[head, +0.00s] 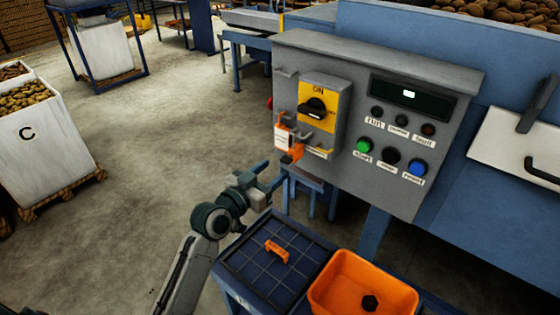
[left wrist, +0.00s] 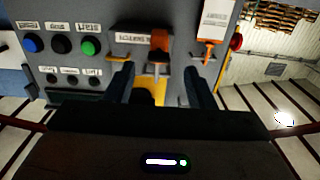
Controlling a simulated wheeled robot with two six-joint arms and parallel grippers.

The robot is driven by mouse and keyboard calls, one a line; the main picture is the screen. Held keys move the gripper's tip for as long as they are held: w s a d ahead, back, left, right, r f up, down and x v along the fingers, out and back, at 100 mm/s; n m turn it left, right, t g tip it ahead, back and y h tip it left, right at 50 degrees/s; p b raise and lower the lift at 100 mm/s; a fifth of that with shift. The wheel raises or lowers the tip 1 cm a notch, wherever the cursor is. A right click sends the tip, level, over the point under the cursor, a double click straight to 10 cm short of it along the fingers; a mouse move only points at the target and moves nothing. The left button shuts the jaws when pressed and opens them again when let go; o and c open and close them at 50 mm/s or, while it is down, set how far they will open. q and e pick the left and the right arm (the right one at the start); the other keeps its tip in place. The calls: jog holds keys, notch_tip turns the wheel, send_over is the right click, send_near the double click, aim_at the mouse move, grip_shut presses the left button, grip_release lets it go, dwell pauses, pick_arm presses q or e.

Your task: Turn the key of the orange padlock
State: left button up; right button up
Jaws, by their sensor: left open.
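The orange padlock (head: 291,154) is at the lower left of the grey control panel, below the yellow switch plate (head: 325,95). It also shows in the left wrist view, in orange (left wrist: 160,42), beside a white label and a grey bracket. I cannot make out its key clearly. My left gripper (head: 272,180) is open, just below and left of the padlock. In the left wrist view the gripper (left wrist: 160,85) has its fingers spread to either side of the padlock, with no visible contact. My right gripper is not in view.
An orange and white tag (head: 284,138) hangs left of the switch plate. Lit buttons are on the panel (head: 345,175). Below are a dark gridded tray (head: 250,275) with an orange piece (head: 276,250) and an orange bin (head: 330,283).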

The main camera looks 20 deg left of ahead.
aim_at(284, 162)
pick_arm(q)
jog(key=x, duration=0.3)
jog(key=shift+w+d+r+p, duration=0.1)
jog(key=shift+w+d+p, duration=0.1)
jog(key=shift+p, duration=0.2)
jog(key=shift+w, duration=0.25)
jog(key=c, duration=1)
